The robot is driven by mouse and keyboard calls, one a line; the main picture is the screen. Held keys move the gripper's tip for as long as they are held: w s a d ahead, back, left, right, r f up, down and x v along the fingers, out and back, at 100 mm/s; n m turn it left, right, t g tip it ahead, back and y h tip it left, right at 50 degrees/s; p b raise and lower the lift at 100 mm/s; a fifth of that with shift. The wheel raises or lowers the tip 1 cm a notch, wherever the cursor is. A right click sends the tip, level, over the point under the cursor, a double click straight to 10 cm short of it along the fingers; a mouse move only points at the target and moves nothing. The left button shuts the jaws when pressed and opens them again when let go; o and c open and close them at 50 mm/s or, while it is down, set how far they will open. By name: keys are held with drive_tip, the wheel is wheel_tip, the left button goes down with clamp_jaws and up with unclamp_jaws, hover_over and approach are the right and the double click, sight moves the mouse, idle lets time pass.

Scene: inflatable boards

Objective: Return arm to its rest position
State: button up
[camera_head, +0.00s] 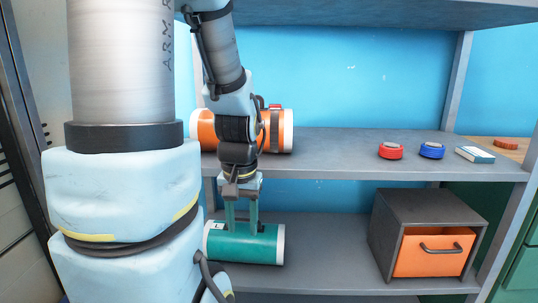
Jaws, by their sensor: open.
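My gripper (242,222) points down at the lower shelf, at the end of my arm in the middle of the view. Its two fingers are spread apart. Their tips overlap the upper part of a green cylinder (262,246) with white ends, which lies on its side on the lower shelf. I cannot tell whether the fingers touch the cylinder. My arm reaches down past the upper shelf in a bent pose and hides part of what is behind it.
An orange cylinder (207,131) with white ends lies on the upper shelf (330,150), behind my arm. A red puck (391,151), a blue puck (432,150) and a small white-topped box (474,154) are farther right. A grey box with an orange drawer (430,256) stands on the lower shelf (335,262).

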wheel_tip(320, 180, up, 15)
drive_tip(key=p, duration=1.5)
drive_tip(key=shift+w+a+n+t, duration=0.25)
drive_tip(key=shift+a+n+t, duration=0.05)
drive_tip(key=shift+a+n, duration=0.15)
